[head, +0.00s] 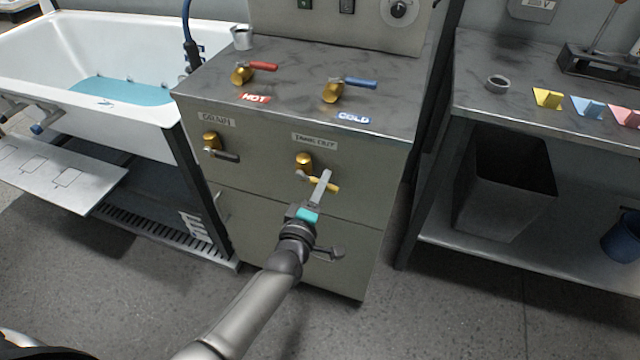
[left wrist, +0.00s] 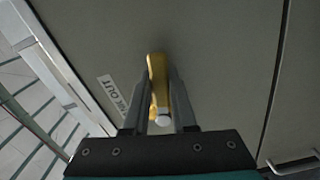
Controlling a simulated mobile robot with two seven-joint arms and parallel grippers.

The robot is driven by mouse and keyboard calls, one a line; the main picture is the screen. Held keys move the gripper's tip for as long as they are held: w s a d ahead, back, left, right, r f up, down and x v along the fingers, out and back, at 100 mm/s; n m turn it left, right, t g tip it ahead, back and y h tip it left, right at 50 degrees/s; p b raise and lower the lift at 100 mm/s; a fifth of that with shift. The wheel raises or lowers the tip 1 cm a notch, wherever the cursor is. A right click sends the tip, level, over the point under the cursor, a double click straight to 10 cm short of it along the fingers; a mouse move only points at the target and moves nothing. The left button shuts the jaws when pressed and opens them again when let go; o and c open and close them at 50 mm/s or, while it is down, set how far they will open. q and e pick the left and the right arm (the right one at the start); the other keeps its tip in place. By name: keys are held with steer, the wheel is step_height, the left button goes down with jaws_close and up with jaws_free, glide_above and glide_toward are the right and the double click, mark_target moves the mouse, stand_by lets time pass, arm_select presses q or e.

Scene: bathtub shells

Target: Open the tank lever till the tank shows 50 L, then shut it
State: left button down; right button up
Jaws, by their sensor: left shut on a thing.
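The tank lever is a gold valve (head: 304,160) with a yellow handle (head: 333,186), under the "TANK OUT" label on the front of the grey cabinet. The handle lies roughly sideways, its end to the right. My left gripper (head: 321,182) is shut on this handle. In the left wrist view, the gold lever (left wrist: 157,70) sits between the two fingers of the left gripper (left wrist: 159,92), with a pale round end near the palm. The gripper hides part of the handle. No tank reading in litres can be read here. My right gripper is not in view.
The drain valve (head: 211,141) is left of the lever; the red hot lever (head: 262,67) and blue cold lever (head: 359,82) are on the cabinet top. A white bathtub (head: 150,107) holding blue water stands left. A steel bench (head: 470,95) stands right. The floor in front is clear.

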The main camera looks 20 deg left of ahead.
arm_select(q)
steer(key=shift+r+n, duration=0.6)
steer(key=shift+n, duration=0.7)
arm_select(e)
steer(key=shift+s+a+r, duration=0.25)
arm_select(q)
steer(key=c, duration=0.7)
jaws_free()
steer(key=shift+s, duration=0.15)
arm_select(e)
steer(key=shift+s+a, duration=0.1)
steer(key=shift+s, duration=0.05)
